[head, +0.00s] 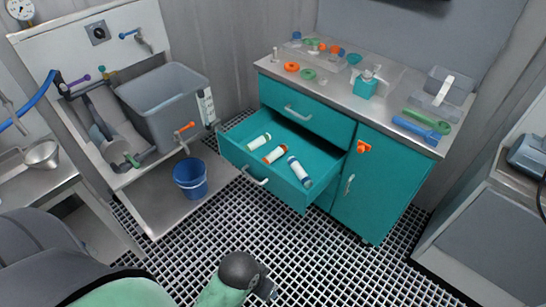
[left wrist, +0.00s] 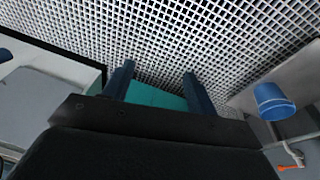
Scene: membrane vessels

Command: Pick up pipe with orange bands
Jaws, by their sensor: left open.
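The pipe with orange bands (head: 275,155) is white with orange ends and lies in the open teal drawer (head: 240,160), in the head view. It lies between a white pipe with green bands (head: 257,142) and a white pipe with blue bands (head: 299,172). My left gripper (left wrist: 158,70) is open and empty in the left wrist view, with floor grating and a teal surface beyond its fingers. In the head view my left wrist is at the bottom, well short of the drawer; its fingers are hard to make out there. My right gripper is not in view.
A blue bucket (head: 190,180) stands left of the drawer, below a grey sink bin (head: 165,105). The grated floor in front is clear.

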